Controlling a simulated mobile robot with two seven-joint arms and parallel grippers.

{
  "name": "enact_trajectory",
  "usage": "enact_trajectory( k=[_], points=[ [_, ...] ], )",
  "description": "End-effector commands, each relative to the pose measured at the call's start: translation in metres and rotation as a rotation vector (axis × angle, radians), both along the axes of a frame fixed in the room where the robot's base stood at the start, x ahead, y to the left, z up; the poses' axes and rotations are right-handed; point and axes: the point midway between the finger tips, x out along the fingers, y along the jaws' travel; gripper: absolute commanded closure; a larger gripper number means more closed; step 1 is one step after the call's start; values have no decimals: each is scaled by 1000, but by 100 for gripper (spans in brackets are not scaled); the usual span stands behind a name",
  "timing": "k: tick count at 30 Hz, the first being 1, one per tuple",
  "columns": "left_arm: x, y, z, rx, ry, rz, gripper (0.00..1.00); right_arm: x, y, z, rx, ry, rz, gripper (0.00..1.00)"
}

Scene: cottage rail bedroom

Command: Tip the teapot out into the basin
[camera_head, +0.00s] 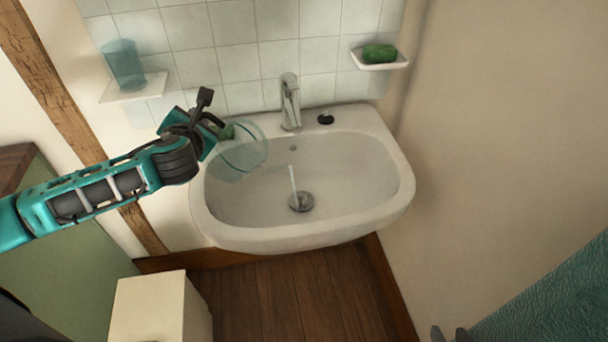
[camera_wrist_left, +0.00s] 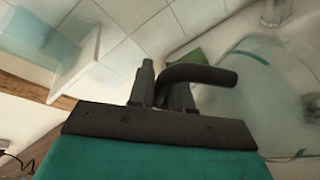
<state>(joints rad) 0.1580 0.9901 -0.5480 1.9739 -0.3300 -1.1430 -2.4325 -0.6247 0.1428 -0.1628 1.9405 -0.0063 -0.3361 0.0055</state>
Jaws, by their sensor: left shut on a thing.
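My left gripper (camera_head: 218,131) reaches in from the left and is shut on a clear glass teapot (camera_head: 243,155). The teapot hangs tilted over the left part of the white basin (camera_head: 340,237). In the left wrist view my left gripper's dark fingers (camera_wrist_left: 160,88) show beside a curved dark part, and the see-through body of the teapot (camera_wrist_left: 248,95) is faint against the basin. I cannot make out any contents. My right gripper (camera_head: 449,333) shows only as grey tips at the bottom edge of the head view; its opening is unclear.
A tap (camera_head: 290,102) stands at the basin's back, and a drain (camera_head: 301,202) lies below a thin pale streak. A glass (camera_head: 124,65) is on the left shelf; green soap (camera_head: 379,53) is on the right dish. A pale box (camera_head: 150,305) stands in front.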

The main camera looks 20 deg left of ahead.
Motion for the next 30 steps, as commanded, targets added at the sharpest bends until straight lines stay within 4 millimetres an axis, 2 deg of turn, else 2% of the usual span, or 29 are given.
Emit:
enact_trajectory(
  k=[30],
  points=[
    [2,-5,9,37,5,0,100,0,0,1,0,0,0,62]
  ],
)
